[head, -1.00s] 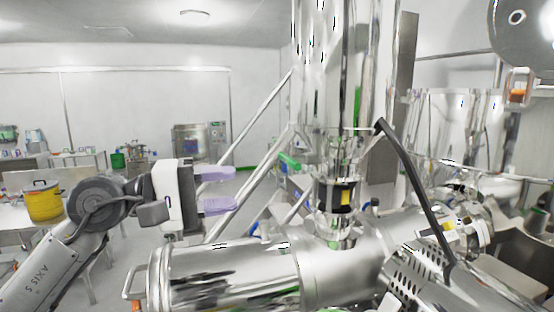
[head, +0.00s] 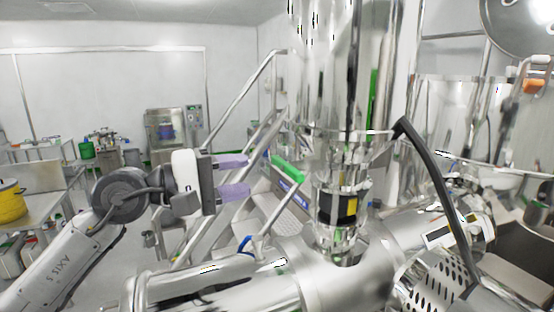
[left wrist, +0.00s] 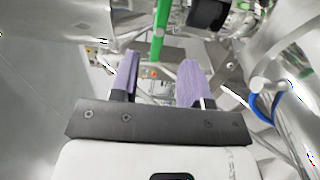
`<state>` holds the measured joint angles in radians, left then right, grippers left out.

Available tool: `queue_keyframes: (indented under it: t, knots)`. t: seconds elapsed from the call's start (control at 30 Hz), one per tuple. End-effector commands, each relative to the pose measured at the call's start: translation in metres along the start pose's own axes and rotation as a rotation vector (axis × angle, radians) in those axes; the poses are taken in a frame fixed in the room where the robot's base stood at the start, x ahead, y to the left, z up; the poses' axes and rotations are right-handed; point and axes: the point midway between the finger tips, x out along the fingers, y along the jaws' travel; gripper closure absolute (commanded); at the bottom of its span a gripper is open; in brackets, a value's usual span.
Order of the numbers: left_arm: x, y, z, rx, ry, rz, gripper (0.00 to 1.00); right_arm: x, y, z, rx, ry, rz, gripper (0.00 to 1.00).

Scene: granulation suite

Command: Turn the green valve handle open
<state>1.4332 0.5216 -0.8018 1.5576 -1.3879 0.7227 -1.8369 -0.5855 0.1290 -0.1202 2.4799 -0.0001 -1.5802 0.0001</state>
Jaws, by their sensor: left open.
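The green valve handle (head: 287,168) juts out to the left from the steel column, sloping down toward the right. In the left wrist view it is a green bar (left wrist: 160,28) ahead of the fingers, running up out of the frame. My left gripper (head: 248,174) is open, with two purple fingers pointing right. Its fingertips appear a short gap left of the handle in the head view. In the left wrist view nothing sits between the fingers (left wrist: 160,68). My right gripper is not in view.
The steel column (head: 345,100) rises behind the handle. A large horizontal steel cylinder (head: 225,290) lies below my left gripper. A steel stair rail (head: 240,100) stands behind it. A black hose (head: 430,170) hangs at the right. A yellow pot (head: 11,203) stands on a table at far left.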

Motion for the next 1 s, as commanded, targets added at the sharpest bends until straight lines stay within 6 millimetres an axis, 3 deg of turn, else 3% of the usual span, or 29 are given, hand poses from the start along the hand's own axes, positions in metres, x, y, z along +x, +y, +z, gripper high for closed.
queue_keyframes:
  t: [0.2, 0.4, 0.93, 1.0]
  knots:
    - [0.039, 0.004, 0.000, -0.002, -0.002, -0.001, 0.57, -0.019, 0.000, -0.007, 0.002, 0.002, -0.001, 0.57]
    - [0.062, 0.002, 0.000, -0.001, 0.000, 0.000, 0.57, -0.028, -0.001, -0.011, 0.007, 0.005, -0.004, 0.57]
    - [0.075, 0.000, -0.001, 0.000, 0.001, 0.000, 0.57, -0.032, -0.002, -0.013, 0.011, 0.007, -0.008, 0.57]
    - [0.075, 0.000, -0.001, 0.000, 0.001, 0.000, 0.62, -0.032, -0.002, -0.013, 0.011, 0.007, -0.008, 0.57]
